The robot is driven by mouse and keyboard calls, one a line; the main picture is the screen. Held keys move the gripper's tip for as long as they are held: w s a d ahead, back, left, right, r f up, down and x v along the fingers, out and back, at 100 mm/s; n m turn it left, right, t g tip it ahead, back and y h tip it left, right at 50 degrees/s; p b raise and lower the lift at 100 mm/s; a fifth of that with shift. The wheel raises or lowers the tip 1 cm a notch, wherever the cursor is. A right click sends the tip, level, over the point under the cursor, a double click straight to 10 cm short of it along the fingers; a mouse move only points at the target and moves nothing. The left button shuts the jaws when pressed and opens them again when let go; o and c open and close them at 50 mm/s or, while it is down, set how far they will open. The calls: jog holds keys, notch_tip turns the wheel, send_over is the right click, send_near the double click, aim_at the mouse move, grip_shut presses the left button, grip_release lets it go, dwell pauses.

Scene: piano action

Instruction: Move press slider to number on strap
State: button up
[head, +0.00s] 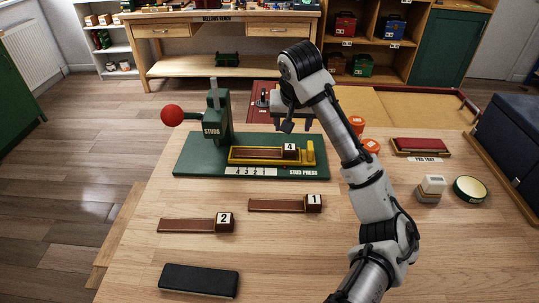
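The green stud press (190,160) stands on the bench, with a red ball (172,115) on its lever at the left. A yellow carriage with an upright yellow end block (310,152) sits on its base and looks like the slider. A brown strap (258,154) with a block numbered 4 (289,149) lies in the carriage. A white number strip (251,171), seemingly reading 4 3 2 1, runs along the base's front; the slider's exact setting on it is unclear. My gripper (297,125) hangs above and behind the strap's right end, apparently open and empty.
Straps numbered 1 (285,205) and 2 (197,224) lie in front of the press. A black case (199,280) lies nearest.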

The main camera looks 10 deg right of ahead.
jog(key=shift+o, duration=0.2)
jog(key=shift+o, duration=0.7)
jog(key=n+g+p, duration=0.4)
jog(key=n+p, duration=0.1)
jog(key=n, duration=1.3)
send_near(311, 145)
jog(key=shift+y, duration=0.4)
jog(key=f, duration=0.6)
jog(key=f+p, duration=0.1)
jog(key=f, duration=0.3)
jog(key=shift+w+d+f, duration=0.1)
jog(key=shift+d+f, duration=0.05)
jog(key=shift+d, duration=0.15)
